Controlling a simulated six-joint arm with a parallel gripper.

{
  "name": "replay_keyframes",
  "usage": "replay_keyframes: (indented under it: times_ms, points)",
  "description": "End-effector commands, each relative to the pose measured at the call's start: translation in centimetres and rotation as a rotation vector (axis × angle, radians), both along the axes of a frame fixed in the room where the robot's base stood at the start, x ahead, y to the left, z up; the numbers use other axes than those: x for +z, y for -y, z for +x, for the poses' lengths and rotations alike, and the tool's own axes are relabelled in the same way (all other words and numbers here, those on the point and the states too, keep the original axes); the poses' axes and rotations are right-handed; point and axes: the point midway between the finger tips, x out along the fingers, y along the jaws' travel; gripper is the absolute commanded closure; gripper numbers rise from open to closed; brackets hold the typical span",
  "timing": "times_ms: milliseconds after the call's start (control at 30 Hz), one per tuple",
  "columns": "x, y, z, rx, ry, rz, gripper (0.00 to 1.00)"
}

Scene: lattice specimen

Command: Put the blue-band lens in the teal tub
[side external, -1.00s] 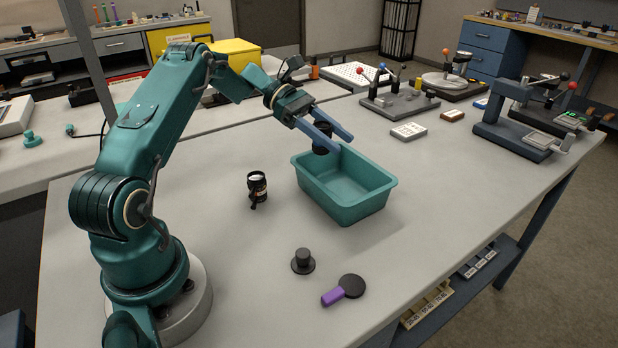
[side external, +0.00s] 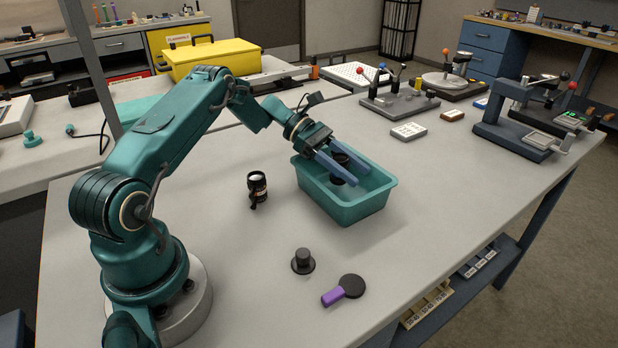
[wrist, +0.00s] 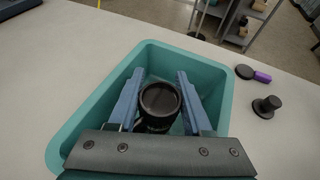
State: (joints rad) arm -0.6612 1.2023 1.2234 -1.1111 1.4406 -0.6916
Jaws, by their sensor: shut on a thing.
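The teal tub (side external: 345,213) stands open on the grey table; its rim also shows in the wrist view (wrist: 226,105). My gripper (side external: 361,176) reaches down into the tub and is shut on a black lens (side external: 340,158). In the wrist view the lens (wrist: 160,101) is upright between the two blue fingers, its round dark top facing the camera. No blue band can be made out on it. I cannot tell whether its base touches the tub floor.
A black cylindrical item with a pale top (side external: 257,187) stands left of the tub. A black knobbed disc (side external: 303,261) and a black disc with a purple handle (side external: 345,290) lie in front. Devices (side external: 400,100) stand behind; the table right of the tub is clear.

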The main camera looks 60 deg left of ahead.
Motion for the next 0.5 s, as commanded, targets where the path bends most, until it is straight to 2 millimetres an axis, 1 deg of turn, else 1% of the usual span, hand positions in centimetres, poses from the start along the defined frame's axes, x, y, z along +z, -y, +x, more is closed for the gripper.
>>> replay_keyframes:
  times_ms: [433,467,500]
  points:
    - [-1.3,0.0,-0.1,0.001,-0.005,0.0,1.0]
    - [-1.3,0.0,-0.1,0.0,-0.007,0.0,0.43]
    - [-1.4,0.1,-0.1,0.001,-0.008,0.0,0.38]
